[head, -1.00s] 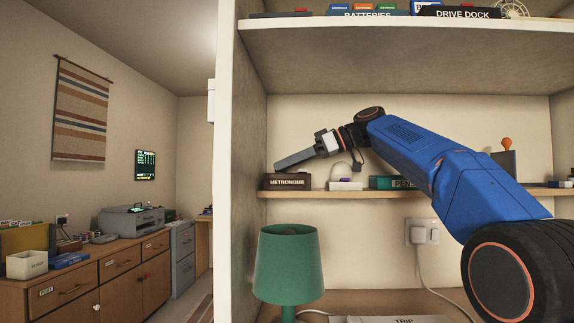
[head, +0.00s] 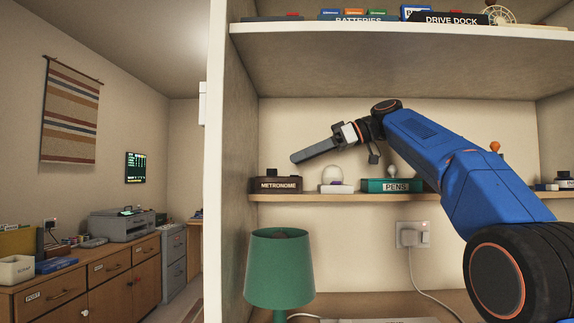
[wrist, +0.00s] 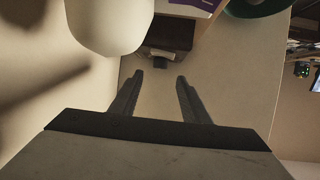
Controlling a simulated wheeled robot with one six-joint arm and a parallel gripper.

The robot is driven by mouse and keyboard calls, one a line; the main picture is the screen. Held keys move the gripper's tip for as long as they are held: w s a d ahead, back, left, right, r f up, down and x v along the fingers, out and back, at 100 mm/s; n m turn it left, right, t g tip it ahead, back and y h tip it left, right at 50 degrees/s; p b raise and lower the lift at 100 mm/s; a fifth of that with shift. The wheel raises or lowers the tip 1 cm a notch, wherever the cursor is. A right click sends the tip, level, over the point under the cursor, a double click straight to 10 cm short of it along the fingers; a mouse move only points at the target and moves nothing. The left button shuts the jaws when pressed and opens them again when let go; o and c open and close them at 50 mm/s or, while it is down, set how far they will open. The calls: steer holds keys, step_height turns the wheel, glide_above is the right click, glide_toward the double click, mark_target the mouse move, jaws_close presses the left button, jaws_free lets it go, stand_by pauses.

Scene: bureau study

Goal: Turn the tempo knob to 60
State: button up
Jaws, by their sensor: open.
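The metronome (head: 278,185) is a dark box with a pale name label, on the left part of the middle shelf. A dark knob (head: 284,172) stands on its top; its pointer and number marks are too small to read. My gripper (head: 293,158) is above and slightly right of the metronome, apart from it, slanting down to the left. In the wrist view its two fingers (wrist: 160,75) are spread with nothing between them. Beyond them is a dark box (wrist: 168,35) with a small stub, which appears to be the metronome.
A white egg-shaped thing (head: 332,174) stands right of the metronome, and looms close in the wrist view (wrist: 110,22). A green pens box (head: 392,185) is further right. The upper shelf (head: 400,62) is overhead. A green lamp (head: 280,268) stands below.

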steer(key=v, duration=1)
steer(key=shift+s, duration=0.1)
